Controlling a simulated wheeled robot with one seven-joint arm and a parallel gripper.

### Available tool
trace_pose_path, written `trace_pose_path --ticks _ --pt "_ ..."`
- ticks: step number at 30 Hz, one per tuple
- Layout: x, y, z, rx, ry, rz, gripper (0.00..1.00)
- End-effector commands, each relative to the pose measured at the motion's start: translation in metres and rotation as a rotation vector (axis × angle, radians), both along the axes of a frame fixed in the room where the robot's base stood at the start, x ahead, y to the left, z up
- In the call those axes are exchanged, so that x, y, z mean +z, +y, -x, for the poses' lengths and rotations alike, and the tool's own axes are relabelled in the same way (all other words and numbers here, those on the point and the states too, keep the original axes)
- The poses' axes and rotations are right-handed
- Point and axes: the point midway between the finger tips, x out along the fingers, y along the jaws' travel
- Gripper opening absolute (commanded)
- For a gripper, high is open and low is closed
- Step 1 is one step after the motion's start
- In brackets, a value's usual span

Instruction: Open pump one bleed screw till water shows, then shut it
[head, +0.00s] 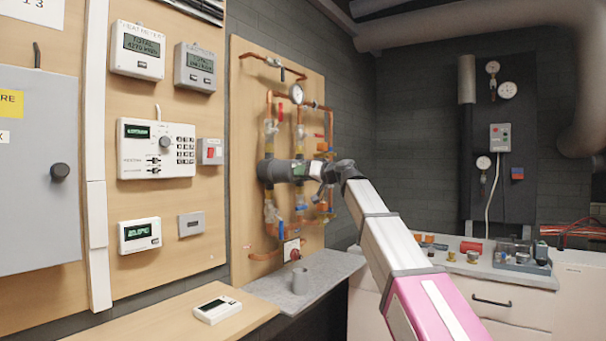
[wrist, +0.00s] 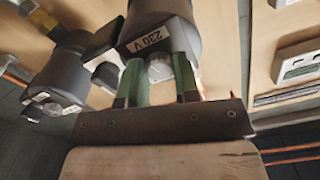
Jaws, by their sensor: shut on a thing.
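A dark grey pump (head: 274,171) with copper pipes sits on the wooden board in the head view. In the wrist view a pump body (wrist: 160,18) marked "230 V" is close ahead. A round grey bleed screw (wrist: 160,69) stands out from its face. My gripper (wrist: 159,75) has its green fingers on either side of this screw and is shut on it. In the head view my gripper (head: 318,171) is at the pump, and the screw is hidden. I cannot read which pump number this is. I see no water at the screw.
A second pump (wrist: 55,82) is at the left in the wrist view. Valves with blue handles (head: 280,228) are below my gripper. A grey cup (head: 300,281) stands on the grey ledge (head: 335,272). A bench with fittings (head: 500,275) is at the right.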

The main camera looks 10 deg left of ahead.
Motion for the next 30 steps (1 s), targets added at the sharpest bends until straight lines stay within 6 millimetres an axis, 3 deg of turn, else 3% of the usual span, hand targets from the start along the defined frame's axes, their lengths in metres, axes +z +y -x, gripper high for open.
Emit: trace_pose_path --ticks 17,18,20,30 --pt "-0.0019 -0.0004 0.0012 0.001 -0.028 0.016 0.06" --pt "-0.0019 -0.0004 0.0012 0.001 -0.028 0.016 0.39" --pt "-0.0017 -0.0004 0.0011 0.001 -0.027 0.015 0.55" --pt "-0.0009 -0.0032 0.002 0.0 -0.028 0.013 0.55"
